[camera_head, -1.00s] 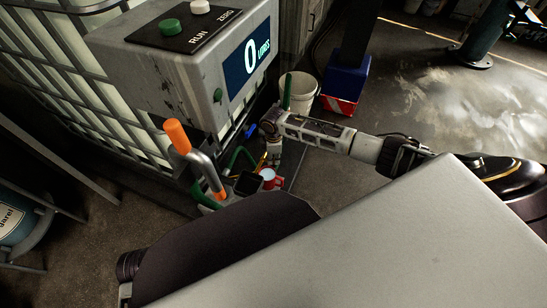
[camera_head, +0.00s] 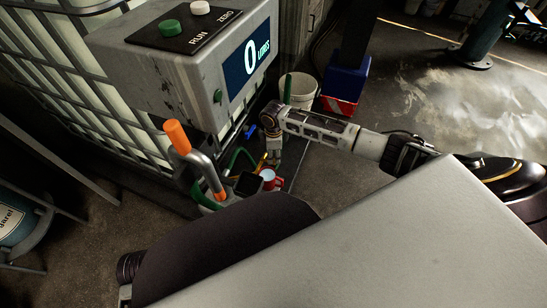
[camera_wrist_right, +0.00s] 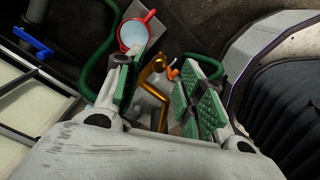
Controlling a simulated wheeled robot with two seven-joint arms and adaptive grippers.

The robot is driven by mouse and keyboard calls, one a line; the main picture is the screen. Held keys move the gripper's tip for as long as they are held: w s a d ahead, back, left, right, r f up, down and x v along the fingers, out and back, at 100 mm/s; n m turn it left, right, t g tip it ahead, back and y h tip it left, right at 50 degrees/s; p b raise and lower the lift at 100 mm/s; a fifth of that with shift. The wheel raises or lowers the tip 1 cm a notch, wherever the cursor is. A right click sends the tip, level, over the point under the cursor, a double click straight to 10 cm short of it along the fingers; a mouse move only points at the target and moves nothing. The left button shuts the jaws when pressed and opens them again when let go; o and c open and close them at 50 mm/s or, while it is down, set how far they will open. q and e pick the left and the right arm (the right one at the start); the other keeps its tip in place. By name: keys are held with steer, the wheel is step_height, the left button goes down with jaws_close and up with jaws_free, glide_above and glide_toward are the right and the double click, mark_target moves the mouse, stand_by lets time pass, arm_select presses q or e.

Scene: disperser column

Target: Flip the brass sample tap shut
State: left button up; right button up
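The brass sample tap (camera_wrist_right: 152,80) shows in the right wrist view as a bent golden piece with a small orange-red tip beside it. In the head view only a small yellowish bit (camera_head: 262,160) shows near my gripper; I cannot tell if it is the tap. My right gripper (camera_wrist_right: 158,78) is open, its green-padded fingers on either side of the brass piece. I see no clear contact. In the head view the right gripper (camera_head: 273,160) points down below the display box. My left gripper is not in view.
A red-rimmed cup (camera_wrist_right: 135,33) lies just beyond the fingertips. A blue lever (camera_wrist_right: 33,42) is at upper left. Green hose loops around. In the head view, an orange-handled metal pipe (camera_head: 178,137) and the grey display box (camera_head: 165,75), reading 0, stand left; a white bucket (camera_head: 298,92) stands behind.

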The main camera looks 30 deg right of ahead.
mark_target(274, 159)
step_height(274, 159, up, 9)
steer(key=shift+f, duration=0.15)
stand_by(0.4)
steer(key=shift+a, duration=0.1)
stand_by(0.4)
